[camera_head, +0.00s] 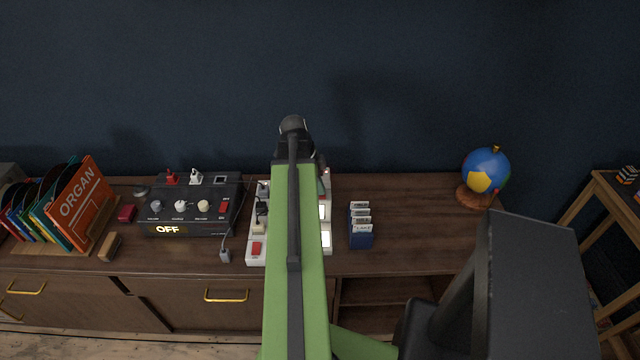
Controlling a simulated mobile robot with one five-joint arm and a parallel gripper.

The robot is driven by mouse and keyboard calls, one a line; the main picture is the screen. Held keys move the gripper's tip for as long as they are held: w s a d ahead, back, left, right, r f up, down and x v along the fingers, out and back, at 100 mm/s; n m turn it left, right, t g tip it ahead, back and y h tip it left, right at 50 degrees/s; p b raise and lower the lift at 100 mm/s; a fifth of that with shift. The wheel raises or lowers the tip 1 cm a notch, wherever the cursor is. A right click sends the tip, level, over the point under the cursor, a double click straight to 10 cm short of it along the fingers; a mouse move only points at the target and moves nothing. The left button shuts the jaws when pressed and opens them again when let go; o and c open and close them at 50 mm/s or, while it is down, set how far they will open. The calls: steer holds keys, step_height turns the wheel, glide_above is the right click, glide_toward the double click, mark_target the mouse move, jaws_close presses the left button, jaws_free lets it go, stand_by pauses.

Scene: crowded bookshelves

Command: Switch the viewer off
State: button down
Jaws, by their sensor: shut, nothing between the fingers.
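A white unit with two lit panels (326,240) stands on the wooden cabinet, mostly behind my green arm; it may be the viewer, but I cannot tell for sure. Left of my arm is a white strip (251,257) with a red switch (257,248) at its front end and dark and pale plugs along it. Whether the strip and the lit unit are one piece is hidden by my arm. My arm reaches forward over them to a dark joint near the wall. My gripper cannot be made out; the arm covers that area.
A black console (190,219) reading "OFF", with knobs and a red switch, stands left. A record rack (100,245) is farther left. A blue card box (361,240) stands right of the lit unit, a globe (486,170) farther right. Cabinet top between box and globe is clear.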

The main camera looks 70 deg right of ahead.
steer(key=shift+s+a, duration=0.15)
steer(key=shift+a, duration=0.15)
steer(key=shift+d, duration=0.1)
steer(key=shift+r+p, duration=0.3)
steer(key=shift+p, duration=0.15)
steer(key=d+p+v, duration=0.1)
steer(key=p+v, duration=1.1)
steer(key=v, duration=0.1)
steer(key=shift+s+r+p, duration=0.25)
steer(key=shift+s+p, duration=0.05)
steer(key=shift+p, duration=0.1)
steer(key=shift+w+d+r, duration=0.1)
steer(key=shift+r, duration=0.05)
